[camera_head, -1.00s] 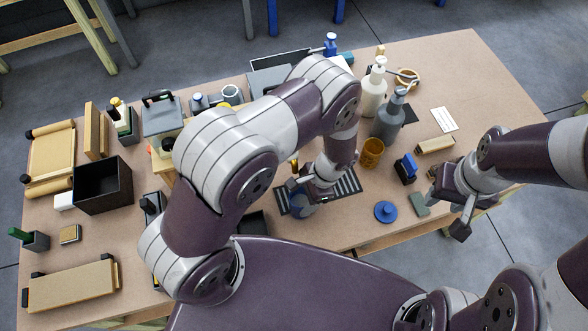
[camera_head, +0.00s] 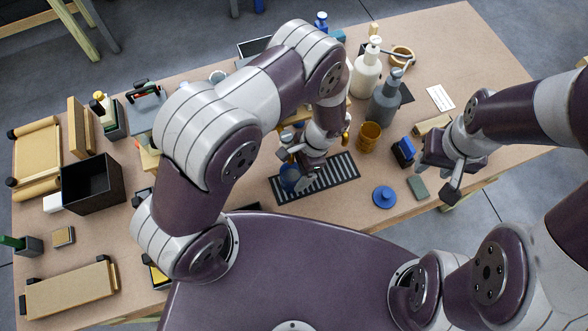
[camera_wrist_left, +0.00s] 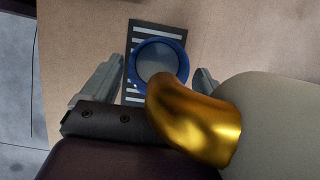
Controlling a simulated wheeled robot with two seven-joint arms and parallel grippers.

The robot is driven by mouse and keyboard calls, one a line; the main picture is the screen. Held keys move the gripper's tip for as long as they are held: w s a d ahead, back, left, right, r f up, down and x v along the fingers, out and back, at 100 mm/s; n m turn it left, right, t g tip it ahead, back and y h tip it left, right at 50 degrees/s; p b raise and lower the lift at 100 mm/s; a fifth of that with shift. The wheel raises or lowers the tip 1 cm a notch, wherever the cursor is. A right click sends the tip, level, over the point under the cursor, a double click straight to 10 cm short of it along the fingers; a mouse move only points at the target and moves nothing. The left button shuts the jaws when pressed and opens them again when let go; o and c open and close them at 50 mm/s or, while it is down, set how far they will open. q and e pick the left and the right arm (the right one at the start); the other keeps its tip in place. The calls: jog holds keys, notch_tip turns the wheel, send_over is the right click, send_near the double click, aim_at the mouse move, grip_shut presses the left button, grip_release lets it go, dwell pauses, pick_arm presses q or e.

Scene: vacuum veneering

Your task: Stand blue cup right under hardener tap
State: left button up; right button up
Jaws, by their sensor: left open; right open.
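The blue cup (camera_head: 288,178) stands on the black-and-white striped mat (camera_head: 335,177), partly hidden by my left gripper (camera_head: 298,172). In the left wrist view, the cup (camera_wrist_left: 160,64) shows its round blue rim and grey inside. My left gripper (camera_wrist_left: 150,82) is open, with one finger on each side of the cup. A gold tap spout (camera_wrist_left: 195,118) is in the same view and overlaps the rim's lower right. I cannot tell from these frames whether it is the hardener tap. My right gripper (camera_head: 455,175) is open and empty at the bench's right front.
An amber cup (camera_head: 369,138), a blue round lid (camera_head: 384,197) and a blue-and-black block (camera_head: 403,152) are right of the mat. A white pump bottle (camera_head: 367,72) and a grey one (camera_head: 385,100) stand behind. A black bin (camera_head: 92,184) is at left. My left arm hides the bench's middle.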

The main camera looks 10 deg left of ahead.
pick_arm(q)
jog(key=b+v, duration=0.3)
jog(key=v, duration=0.8)
jog(key=shift+s, duration=0.15)
jog(key=shift+s, duration=0.1)
jog(key=shift+d, duration=0.1)
